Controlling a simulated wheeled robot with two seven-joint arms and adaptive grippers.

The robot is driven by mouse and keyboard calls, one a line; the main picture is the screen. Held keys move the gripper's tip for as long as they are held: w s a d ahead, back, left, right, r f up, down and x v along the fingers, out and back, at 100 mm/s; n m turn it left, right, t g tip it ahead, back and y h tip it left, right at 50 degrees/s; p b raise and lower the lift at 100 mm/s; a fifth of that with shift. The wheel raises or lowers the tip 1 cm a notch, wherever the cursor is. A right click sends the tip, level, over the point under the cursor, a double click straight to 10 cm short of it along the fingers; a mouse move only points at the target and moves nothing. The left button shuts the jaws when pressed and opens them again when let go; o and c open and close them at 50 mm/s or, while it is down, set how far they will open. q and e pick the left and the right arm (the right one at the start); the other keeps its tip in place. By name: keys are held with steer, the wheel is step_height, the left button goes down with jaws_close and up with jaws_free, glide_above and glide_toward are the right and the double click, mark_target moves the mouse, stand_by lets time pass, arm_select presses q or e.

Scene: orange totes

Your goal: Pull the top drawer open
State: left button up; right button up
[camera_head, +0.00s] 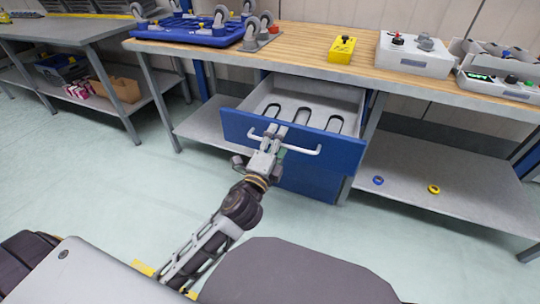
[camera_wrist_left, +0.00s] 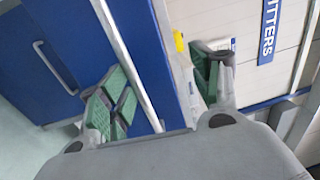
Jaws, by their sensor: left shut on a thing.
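The top drawer (camera_head: 342,152) has a blue front and stands pulled out from under the wooden workbench. Its grey inside shows, with several dark oval shapes in it. A long white handle (camera_head: 303,150) runs across its front. In the left wrist view, the green-padded fingers (camera_wrist_left: 160,90) stand on either side of a pale bar and a blue panel edge. The exact contact is hard to see. My right gripper is not in view.
A lower blue drawer front (camera_head: 308,181) sits beneath. The workbench top (camera_head: 300,62) holds a blue wheeled frame (camera_head: 195,27), a yellow button box (camera_head: 342,49) and a white control box (camera_head: 412,55). Blue and yellow rings (camera_head: 433,189) lie on the lower shelf. The floor (camera_head: 110,190) in front is clear.

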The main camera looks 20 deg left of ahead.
arm_select(q)
steer(key=shift+s+r, duration=0.4)
steer(key=shift+r, duration=0.4)
steer(key=shift+s+r, duration=0.1)
steer(key=shift+s, duration=0.3)
steer(key=c, duration=0.3)
steer(key=shift+s+f+b, duration=0.25)
steer(key=shift+s+b, duration=0.1)
steer(key=shift+s, duration=0.35)
steer(key=shift+s+f+b, duration=0.3)
steer(key=shift+s+b, duration=0.1)
steer(key=shift+s, duration=0.35)
steer(key=shift+s+f+b, duration=0.25)
steer(key=shift+s+b, duration=0.1)
steer(key=shift+s, duration=0.35)
